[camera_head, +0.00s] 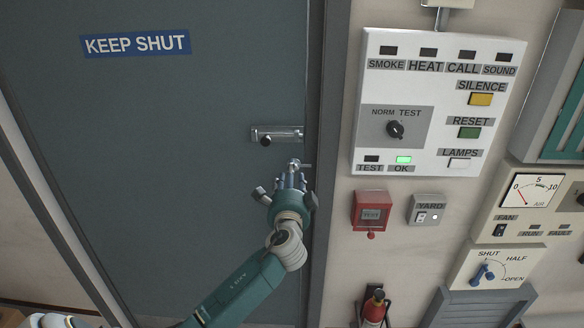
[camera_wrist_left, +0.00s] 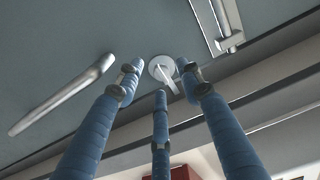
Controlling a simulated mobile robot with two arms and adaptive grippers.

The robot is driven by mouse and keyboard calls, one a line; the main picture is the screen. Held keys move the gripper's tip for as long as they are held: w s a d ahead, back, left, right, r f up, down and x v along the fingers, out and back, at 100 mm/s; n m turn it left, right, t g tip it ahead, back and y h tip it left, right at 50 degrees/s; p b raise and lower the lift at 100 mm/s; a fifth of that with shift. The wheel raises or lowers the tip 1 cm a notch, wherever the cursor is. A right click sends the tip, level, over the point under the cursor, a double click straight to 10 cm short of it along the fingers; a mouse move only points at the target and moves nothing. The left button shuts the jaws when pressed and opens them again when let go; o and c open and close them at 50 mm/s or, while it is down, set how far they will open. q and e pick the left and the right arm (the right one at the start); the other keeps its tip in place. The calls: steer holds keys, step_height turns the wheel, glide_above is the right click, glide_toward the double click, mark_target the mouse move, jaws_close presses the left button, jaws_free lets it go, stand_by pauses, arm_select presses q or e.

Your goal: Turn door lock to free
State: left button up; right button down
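The grey-green door (camera_head: 170,150) carries the lock near its right edge. The lock is a round silver plate with a small turn piece (camera_head: 297,163); it also shows in the left wrist view (camera_wrist_left: 162,68), where its turn piece slants down to the right. My left gripper (camera_head: 291,180) is just below the lock in the head view. In the left wrist view its blue fingers (camera_wrist_left: 160,80) are spread, with the turn piece between their tips. The right fingertip looks very close to it; I cannot tell whether they touch. My right gripper is not in view.
A silver bolt with a black knob (camera_head: 277,135) sits just above the lock. A lever handle (camera_wrist_left: 62,95) is left of the lock in the wrist view. Right of the door frame are an alarm panel (camera_head: 431,140), a red call box (camera_head: 371,211) and a fire extinguisher (camera_head: 374,307).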

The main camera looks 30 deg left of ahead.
arm_select(q)
steer(key=shift+x, duration=1.05)
steer(key=shift+d, duration=0.1)
jaws_close()
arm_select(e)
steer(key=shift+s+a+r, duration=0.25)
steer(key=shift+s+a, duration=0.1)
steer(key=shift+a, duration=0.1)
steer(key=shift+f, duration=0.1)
